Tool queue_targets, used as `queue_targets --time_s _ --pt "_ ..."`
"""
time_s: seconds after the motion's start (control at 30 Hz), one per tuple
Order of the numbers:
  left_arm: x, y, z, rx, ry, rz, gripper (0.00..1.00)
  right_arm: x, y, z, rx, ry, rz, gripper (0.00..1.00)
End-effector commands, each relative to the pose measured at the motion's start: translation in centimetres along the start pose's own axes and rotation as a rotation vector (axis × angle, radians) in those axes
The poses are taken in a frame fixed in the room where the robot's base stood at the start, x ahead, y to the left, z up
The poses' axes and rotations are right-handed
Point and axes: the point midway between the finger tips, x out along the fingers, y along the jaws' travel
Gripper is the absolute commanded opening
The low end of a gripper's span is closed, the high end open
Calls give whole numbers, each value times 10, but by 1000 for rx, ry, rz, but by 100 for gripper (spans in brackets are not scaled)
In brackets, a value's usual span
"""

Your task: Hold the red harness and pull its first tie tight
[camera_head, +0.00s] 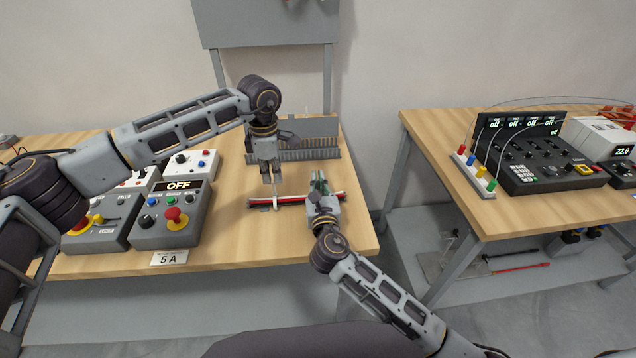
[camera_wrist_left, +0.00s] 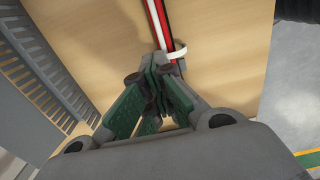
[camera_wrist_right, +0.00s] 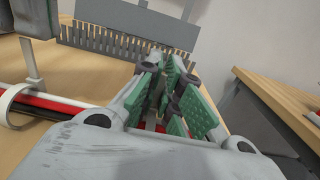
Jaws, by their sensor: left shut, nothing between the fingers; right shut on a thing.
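The red harness (camera_head: 292,200), a bundle of red, white and black wires, lies across the wooden table in front of the grey comb rack. A white tie (camera_head: 275,196) loops around it left of its middle; the tie also shows in the left wrist view (camera_wrist_left: 172,51) and the right wrist view (camera_wrist_right: 12,104). My left gripper (camera_head: 272,180) points down just above the harness near the tie, shut and empty. My right gripper (camera_head: 319,186) is shut on the harness near its right end. The gripped part is mostly hidden by the fingers.
The grey comb rack (camera_head: 308,148) stands behind the harness. A control box (camera_head: 172,222) with an OFF display and red button sits at the left. The table front between the box and my right arm is clear. A second table (camera_head: 480,205) with instruments stands at the right, across a gap.

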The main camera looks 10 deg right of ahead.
Motion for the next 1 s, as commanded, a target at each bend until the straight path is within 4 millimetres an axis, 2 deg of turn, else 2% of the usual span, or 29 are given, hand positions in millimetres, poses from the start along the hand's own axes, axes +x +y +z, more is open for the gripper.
queue_targets --time_s 0.6,0.8,1.0 --pt "-4 0 0 0 0 0 0 0 0 0 0 0 0 0" --pt "-4 0 0 0 0 0 24 0 0 0 0 0 0 0" --pt "-4 0 0 0 0 0 25 0 0 0 0 0 0 0"
